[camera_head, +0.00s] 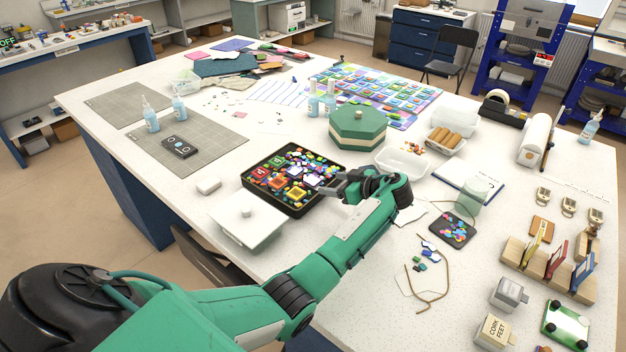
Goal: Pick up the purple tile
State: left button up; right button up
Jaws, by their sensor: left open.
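A black tray (249,189) full of small coloured tiles lies in the middle of the table. Red, yellow, orange, green, blue and white pieces show in it. Some pieces look violet, but they are too small for me to tell which is the purple tile. My left arm reaches in from the lower left. My left gripper (338,187) is open at the tray's right edge, low over the tiles there. Its fingers and wrist hide part of that side. I see nothing held in it. My right gripper is not in view.
A green octagonal box (357,124) stands behind my gripper. A white lidded box (247,226) is left of my forearm. A small dark tray of coloured pieces (453,229) lies to the right, with a looped cord (430,298) in front. Grey cutting mats (215,150) lie at the left.

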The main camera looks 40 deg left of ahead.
aim_at(317, 182)
pick_arm(q)
jog(key=shift+a, duration=0.3)
jog(key=p+x, duration=0.2)
jog(key=x, duration=0.2)
jog(key=shift+s+a+p, duration=0.15)
jog(key=shift+s+p, duration=0.05)
jog(key=shift+p, duration=0.15)
jog(key=shift+a+f, duration=0.1)
jog(key=shift+f, duration=0.1)
jog(key=c, duration=1.1)
